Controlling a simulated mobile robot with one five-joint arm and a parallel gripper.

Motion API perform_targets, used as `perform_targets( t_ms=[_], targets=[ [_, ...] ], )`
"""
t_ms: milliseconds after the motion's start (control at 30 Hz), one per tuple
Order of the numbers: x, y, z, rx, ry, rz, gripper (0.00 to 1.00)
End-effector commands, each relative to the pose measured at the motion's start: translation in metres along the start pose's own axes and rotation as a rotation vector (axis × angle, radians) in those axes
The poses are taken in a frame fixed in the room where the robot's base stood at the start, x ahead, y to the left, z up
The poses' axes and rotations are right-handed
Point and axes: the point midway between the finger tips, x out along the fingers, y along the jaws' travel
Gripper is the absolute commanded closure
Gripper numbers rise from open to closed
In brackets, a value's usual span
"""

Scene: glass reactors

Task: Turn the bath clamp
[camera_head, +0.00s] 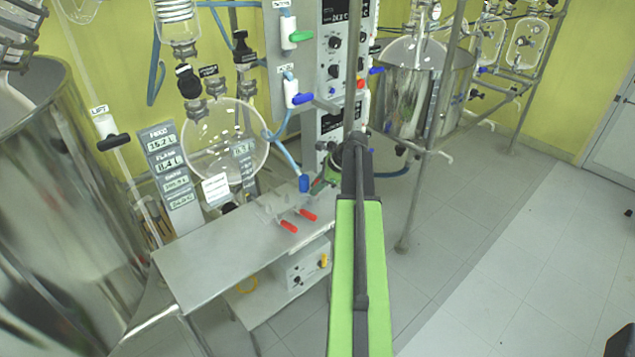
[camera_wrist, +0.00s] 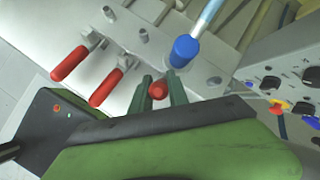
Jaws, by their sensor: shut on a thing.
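My gripper (camera_wrist: 159,82) shows in the wrist view with its two green fingers on either side of a red-tipped handle (camera_wrist: 158,91). It is shut on this handle, most of which the fingers hide. Two more red handles, one nearer the fingers (camera_wrist: 106,88) and one farther left (camera_wrist: 70,64), stick out from the metal plate beside it. In the head view these two red handles (camera_head: 307,215) lie left of my arm, and my gripper (camera_head: 318,186) is mostly hidden behind the arm. I cannot read a label that marks the bath clamp.
A blue-capped hose end (camera_wrist: 184,50) stands close to the fingers. A panel with knobs (camera_head: 334,60) rises behind. The steel bench (camera_head: 225,262) is mostly bare. Large steel vessels stand left (camera_head: 60,220) and behind (camera_head: 405,90).

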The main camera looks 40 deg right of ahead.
Motion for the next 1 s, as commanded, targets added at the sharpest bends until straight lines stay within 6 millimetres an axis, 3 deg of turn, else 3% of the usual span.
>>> perform_targets(
  t_ms=[400, 967, 1000],
  targets=[
    [0.0048, -0.0104, 0.008, 0.047, 0.136, 0.127, 1.0],
    [0.0055, -0.0099, 0.007, 0.056, 0.159, 0.146, 1.0],
    [0.0055, -0.0099, 0.007, 0.056, 0.159, 0.146, 0.78]
  ],
)
